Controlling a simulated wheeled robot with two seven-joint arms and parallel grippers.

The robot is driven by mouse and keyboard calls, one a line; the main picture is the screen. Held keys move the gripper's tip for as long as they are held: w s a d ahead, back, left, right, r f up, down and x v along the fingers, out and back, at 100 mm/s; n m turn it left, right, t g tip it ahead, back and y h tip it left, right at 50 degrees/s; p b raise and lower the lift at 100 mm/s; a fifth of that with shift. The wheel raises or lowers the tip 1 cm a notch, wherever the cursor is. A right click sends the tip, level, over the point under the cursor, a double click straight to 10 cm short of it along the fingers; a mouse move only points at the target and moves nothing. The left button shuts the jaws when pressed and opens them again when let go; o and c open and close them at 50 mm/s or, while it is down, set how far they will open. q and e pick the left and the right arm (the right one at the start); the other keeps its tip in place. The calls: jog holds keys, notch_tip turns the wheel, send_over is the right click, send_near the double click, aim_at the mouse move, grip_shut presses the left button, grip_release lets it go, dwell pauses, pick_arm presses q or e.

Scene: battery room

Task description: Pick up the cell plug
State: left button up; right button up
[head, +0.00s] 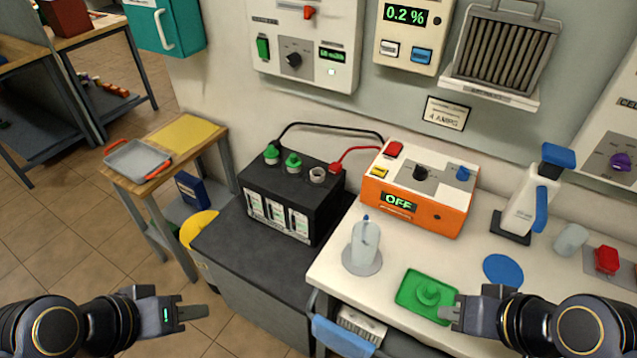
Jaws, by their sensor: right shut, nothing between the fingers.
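A green cell plug (428,292) stands in a shallow green tray (409,302) on the white bench. The black battery (268,202) carries two green plugs (272,154) on top, and its third opening (318,175), towards the right, is uncovered. My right gripper (445,313) is shut and empty, at the right edge of the green tray in the picture, close to the plug; whether it touches the tray cannot be told. My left gripper (200,313) is over the floor at lower left, away from the battery and tray, with nothing visible in it; its finger gap cannot be made out.
An orange charger (450,220) reading OFF stands behind the tray, with black and red leads to the battery. A clear container (365,243) on a round base is left of the tray. A blue disc (503,270) and a blue-topped bottle (530,205) are to the right.

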jog(key=o, duration=0.7)
jog(key=shift+o, duration=1.3)
jog(key=shift+w+f, duration=0.15)
jog(key=shift+f, duration=0.05)
jog(key=o, duration=0.6)
jog(key=w+f+m+g+b, duration=0.1)
jog(key=w+d+f+m+b, duration=0.1)
jog(key=w+m, duration=0.1)
jog(key=w+d+f+m+g+b, duration=0.1)
jog(key=f+m+b, duration=0.1)
jog(key=shift+w+d+g+h, duration=0.1)
jog(key=shift+w+g+h, duration=0.05)
jog(key=shift+g+h, duration=0.2)
jog(key=m+g+h+b, duration=0.3)
jog(key=m+b, duration=0.1)
jog(key=m, duration=0.4)
send_over(432, 289)
jog(key=f, duration=0.4)
jog(key=s+f, duration=0.1)
jog(key=f, duration=0.1)
jog(key=shift+f, duration=0.15)
jog(key=shift+w+f, duration=0.15)
jog(key=shift+f, duration=0.15)
jog(key=shift+w+f, duration=0.2)
jog(key=shift+f, duration=1.6)
jog(key=shift+w+f, duration=0.15)
jog(key=shift+f, duration=1.6)
